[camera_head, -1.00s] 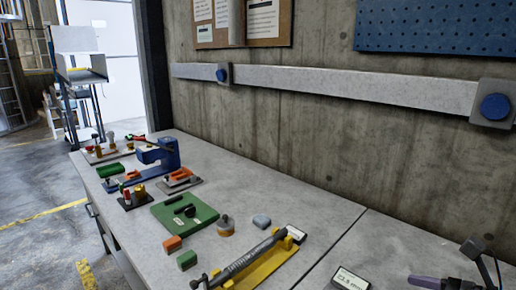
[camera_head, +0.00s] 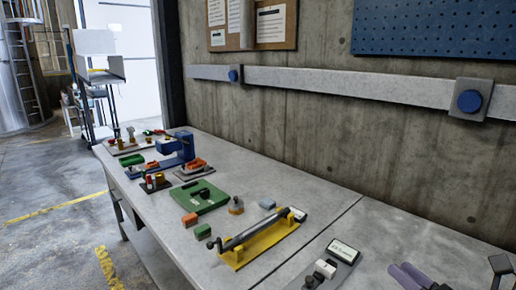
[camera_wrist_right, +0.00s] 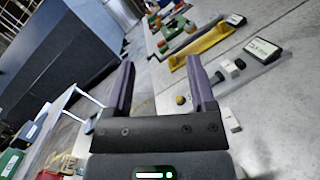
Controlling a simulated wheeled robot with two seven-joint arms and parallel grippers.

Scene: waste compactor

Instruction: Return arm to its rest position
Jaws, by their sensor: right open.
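My right gripper (camera_head: 412,278) shows at the bottom right of the head view, where its purple fingers come in over the grey workbench (camera_head: 335,203) and are cut off by the lower edge. In the right wrist view, the gripper (camera_wrist_right: 160,80) has its two purple fingers wide apart with nothing between them. Past the fingers lie the floor and the bench edge. My left gripper is not in either view.
A yellow cradle (camera_head: 258,246) with a dark tool (camera_head: 265,229) lies on the bench, beside a labelled grey plate (camera_head: 322,274). A green case (camera_head: 200,198), small blocks and a blue clamp-like device (camera_head: 178,148) stand farther off. A concrete wall (camera_head: 300,125) rises behind.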

